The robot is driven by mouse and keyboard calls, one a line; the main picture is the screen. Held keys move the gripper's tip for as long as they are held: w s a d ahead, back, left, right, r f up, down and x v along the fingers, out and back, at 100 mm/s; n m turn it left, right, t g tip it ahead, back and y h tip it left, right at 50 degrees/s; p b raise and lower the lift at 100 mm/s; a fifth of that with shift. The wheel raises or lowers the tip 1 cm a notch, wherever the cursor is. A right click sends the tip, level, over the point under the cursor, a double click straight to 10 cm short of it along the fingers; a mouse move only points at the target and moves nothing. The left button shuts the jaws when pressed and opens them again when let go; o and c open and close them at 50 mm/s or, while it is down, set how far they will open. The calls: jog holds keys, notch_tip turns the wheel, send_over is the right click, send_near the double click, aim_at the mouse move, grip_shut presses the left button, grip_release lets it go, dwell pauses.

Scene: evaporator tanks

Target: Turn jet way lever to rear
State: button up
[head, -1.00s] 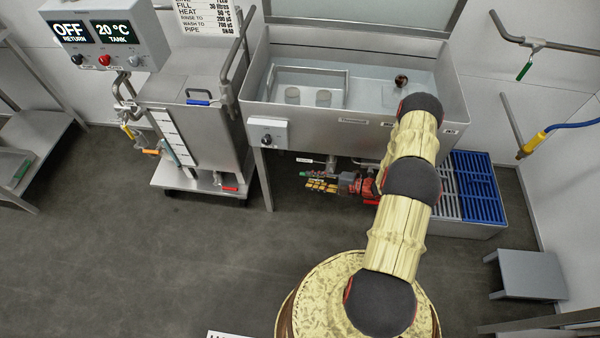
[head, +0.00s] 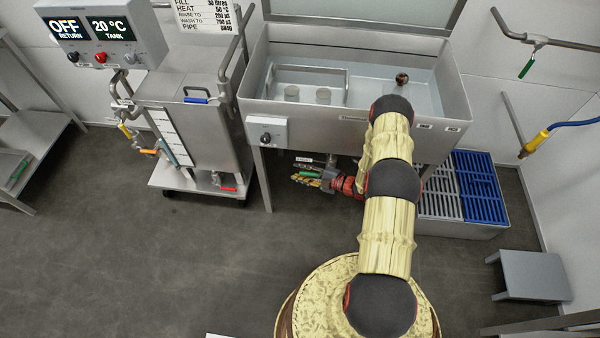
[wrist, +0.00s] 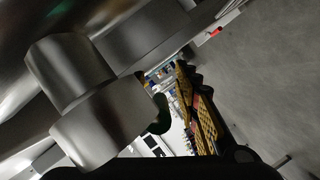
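My gripper (head: 312,182) is under the front of the steel basin, with its yellow-padded fingers pointing left. A lever with a green handle (head: 308,174) sits right at the fingers, under a small white label (head: 304,160). In the wrist view the curved green handle end (wrist: 159,115) shows left of the yellow fingers (wrist: 190,105), beside a large steel pipe fitting (wrist: 75,85). I cannot tell whether the fingers touch the handle or how far apart they are. The rest of the valve is hidden behind my wrist and the basin.
The steel basin (head: 345,118) stands just above my arm, with a control box (head: 266,131) on its front. A wheeled tank (head: 205,135) stands to the left. A blue grate (head: 478,187) and a grey step (head: 530,275) lie to the right.

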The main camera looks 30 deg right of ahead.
jog(key=c, duration=0.3)
jog(key=c, duration=0.4)
grip_shut()
dwell(0.3)
